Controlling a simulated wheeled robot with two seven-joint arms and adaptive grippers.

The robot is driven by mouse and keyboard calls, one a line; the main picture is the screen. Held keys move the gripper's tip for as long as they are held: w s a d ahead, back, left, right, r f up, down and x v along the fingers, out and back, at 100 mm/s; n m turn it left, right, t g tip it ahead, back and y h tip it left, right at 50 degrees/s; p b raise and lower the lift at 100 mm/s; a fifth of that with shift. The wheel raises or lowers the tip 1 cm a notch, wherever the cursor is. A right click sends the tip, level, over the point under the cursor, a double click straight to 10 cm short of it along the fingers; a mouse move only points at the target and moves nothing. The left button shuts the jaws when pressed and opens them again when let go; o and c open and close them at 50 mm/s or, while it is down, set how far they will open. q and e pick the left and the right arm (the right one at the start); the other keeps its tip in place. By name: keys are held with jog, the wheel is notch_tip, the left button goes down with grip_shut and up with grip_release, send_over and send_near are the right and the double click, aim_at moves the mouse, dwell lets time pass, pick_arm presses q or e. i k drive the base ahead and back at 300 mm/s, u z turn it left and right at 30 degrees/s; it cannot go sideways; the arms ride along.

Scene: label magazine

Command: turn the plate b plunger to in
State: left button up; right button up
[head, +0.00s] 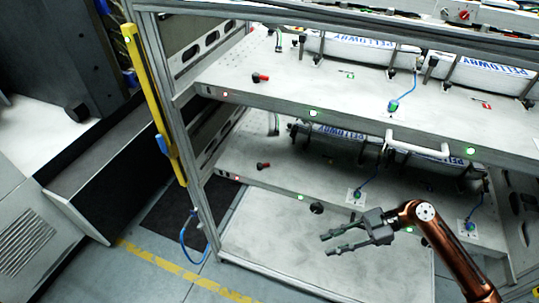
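Two pale metal plates sit one above the other in a grey frame. The upper plate (300,88) has a red-and-black plunger (261,77) near its left end. The lower plate (290,165) has a similar red-and-black plunger (263,166) near its left end. I cannot read which plate is b. A round black knob (317,208) is at the lower plate's front edge. My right gripper (328,244) is in front of and below that edge, pointing left, fingers apart and empty. It touches neither plunger. My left gripper is not in view.
A white handle (417,149) sticks out from the upper plate's front edge. Blue cables (402,97) rise from the plates. A yellow post (150,100) stands along the frame's left side. Rolls with blue lettering (360,47) lie behind. Space left of my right gripper is clear.

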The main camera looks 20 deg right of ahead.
aim_at(259, 166)
jog(key=i, duration=1.3)
